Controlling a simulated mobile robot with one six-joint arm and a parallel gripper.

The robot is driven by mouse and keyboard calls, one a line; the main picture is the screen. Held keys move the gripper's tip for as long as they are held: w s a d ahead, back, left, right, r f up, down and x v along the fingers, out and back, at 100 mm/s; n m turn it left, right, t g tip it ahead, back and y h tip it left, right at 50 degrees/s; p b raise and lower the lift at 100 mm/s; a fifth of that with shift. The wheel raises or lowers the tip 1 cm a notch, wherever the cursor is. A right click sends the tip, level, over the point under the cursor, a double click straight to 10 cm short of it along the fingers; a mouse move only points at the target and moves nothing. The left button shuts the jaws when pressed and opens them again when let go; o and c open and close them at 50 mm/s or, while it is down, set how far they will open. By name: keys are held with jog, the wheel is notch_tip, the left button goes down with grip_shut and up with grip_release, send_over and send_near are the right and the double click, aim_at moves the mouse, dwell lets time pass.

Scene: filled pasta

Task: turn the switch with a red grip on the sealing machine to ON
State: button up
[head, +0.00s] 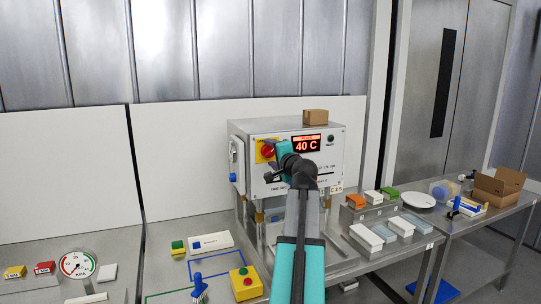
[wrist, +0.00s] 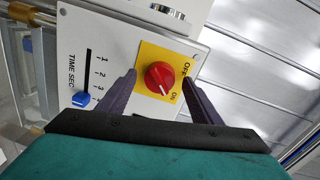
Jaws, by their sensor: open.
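The sealing machine (head: 240,130) is a grey metal box with a red 40 C display. Its switch with a red grip (head: 267,151) sits on a yellow plate at the left of the front panel. In the wrist view the red grip (wrist: 158,78) is round, with OFF and ON printed on the yellow plate (wrist: 146,55) beside it. My gripper (wrist: 160,77) is open, one dark finger on each side of the grip. I cannot tell whether the fingers touch it.
A TIME SEC slider with a blue knob (wrist: 81,99) is beside the switch. A small cardboard box (head: 316,116) stands on the machine. A yellow button box (head: 245,283) and a dial gauge (head: 77,264) are on the table. White, orange and green packs lie to the right.

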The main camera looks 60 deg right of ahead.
jog(key=b+v, duration=0.3)
jog(key=v, duration=1)
jog(key=shift+a, duration=0.15)
dwell(0.3)
